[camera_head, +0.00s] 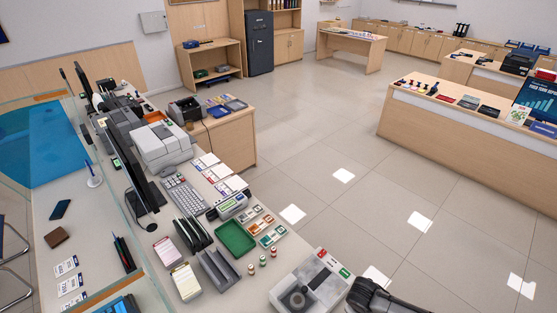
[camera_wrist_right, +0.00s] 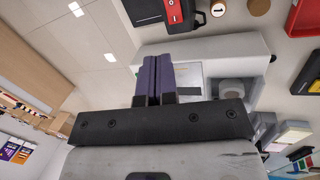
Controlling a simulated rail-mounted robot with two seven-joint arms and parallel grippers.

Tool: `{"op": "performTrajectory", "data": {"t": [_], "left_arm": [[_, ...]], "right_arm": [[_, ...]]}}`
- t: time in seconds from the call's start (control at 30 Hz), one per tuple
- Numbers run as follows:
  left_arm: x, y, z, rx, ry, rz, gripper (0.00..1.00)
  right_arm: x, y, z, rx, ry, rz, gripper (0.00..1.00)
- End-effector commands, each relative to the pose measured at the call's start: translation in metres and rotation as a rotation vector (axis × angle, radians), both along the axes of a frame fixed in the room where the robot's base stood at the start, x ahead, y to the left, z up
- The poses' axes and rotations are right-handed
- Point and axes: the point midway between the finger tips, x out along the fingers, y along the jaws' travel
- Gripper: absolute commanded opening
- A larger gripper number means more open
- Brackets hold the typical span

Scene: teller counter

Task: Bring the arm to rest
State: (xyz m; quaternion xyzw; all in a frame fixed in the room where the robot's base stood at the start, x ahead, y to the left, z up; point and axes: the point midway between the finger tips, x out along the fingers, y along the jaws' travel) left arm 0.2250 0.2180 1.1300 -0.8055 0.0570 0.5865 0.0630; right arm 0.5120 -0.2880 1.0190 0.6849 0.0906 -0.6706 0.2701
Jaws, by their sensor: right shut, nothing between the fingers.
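My right gripper (camera_wrist_right: 155,80) shows in the right wrist view, its two purple-faced fingers together with nothing between them. Its fingertips are in front of a light grey box with compartments (camera_wrist_right: 205,47); I cannot tell whether they touch it. In the head view a dark part of my right arm (camera_head: 378,297) enters at the bottom edge, just right of the grey box (camera_head: 283,283). My left gripper is in neither view.
The teller counter holds a green tray (camera_head: 235,238), a keyboard (camera_head: 184,197), a white printer (camera_head: 161,146) and several cards. Open tiled floor (camera_head: 330,140) lies right of it. A long wooden counter (camera_head: 455,130) stands farther right.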

Motion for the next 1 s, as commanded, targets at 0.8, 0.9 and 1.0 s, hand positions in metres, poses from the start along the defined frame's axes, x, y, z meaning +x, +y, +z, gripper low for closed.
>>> {"op": "performTrajectory", "data": {"t": [0.8, 0.9, 1.0], "left_arm": [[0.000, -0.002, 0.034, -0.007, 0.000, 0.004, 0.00], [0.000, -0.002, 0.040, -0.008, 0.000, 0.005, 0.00], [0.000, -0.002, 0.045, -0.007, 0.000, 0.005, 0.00]], "right_arm": [[-0.085, 0.103, 0.294, 0.310, -0.763, 0.033, 0.00], [-0.119, 0.085, 0.276, 0.338, -0.706, -0.077, 0.00], [-0.154, 0.071, 0.248, 0.341, -0.615, -0.172, 0.00]]}}
